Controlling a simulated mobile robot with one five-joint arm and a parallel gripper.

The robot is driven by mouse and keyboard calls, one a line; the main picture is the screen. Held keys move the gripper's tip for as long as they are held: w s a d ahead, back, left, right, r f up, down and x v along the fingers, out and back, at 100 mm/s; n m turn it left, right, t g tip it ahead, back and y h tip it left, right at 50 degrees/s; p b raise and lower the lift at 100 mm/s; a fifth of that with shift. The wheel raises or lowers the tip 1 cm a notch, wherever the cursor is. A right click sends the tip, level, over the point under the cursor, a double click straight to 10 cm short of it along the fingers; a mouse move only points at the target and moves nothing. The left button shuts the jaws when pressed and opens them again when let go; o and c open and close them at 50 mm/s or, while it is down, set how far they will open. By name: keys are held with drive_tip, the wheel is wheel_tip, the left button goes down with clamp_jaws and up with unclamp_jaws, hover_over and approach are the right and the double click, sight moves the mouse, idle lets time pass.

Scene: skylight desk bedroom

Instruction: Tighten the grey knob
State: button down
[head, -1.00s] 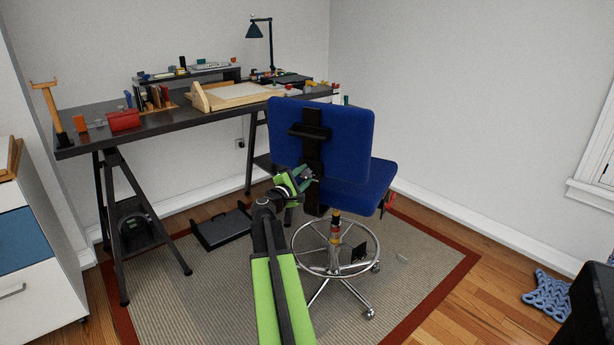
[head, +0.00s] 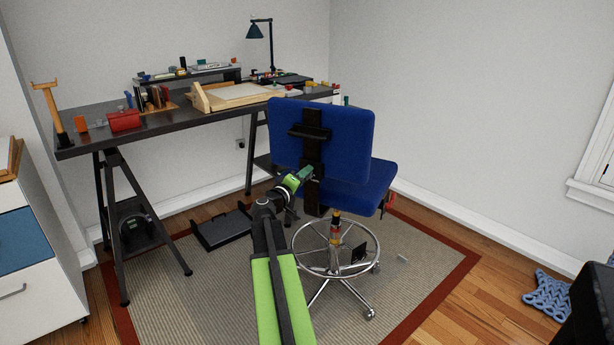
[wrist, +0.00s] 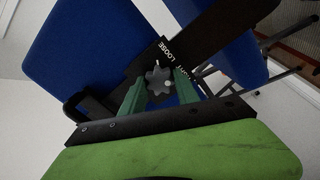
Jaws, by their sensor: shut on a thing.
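The grey knob (wrist: 158,79) is a lobed star shape on the black upright bar at the back of the blue chair (head: 340,140). The word LOOSE shows on the bar beside it in the wrist view, and a second word is partly covered by a finger. My gripper (head: 309,174) reaches the chair's back bar. Its two green fingers stand on either side of the knob, shut on it. A small light mark shows on the knob's edge. In the head view the knob is too small and covered to make out.
The dark desk (head: 180,122) with a lamp (head: 256,30) and many small items stands behind and left. The chair's chrome foot ring (head: 310,262) and base are below my gripper, on a rug (head: 190,300). A black tray-like object (head: 222,230) lies on the floor.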

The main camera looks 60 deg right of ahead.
drive_tip(key=shift+f+m, duration=0.1)
drive_tip(key=shift+m, duration=1.8)
drive_tip(key=c, duration=0.9)
unclamp_jaws()
drive_tip(key=shift+a, duration=0.15)
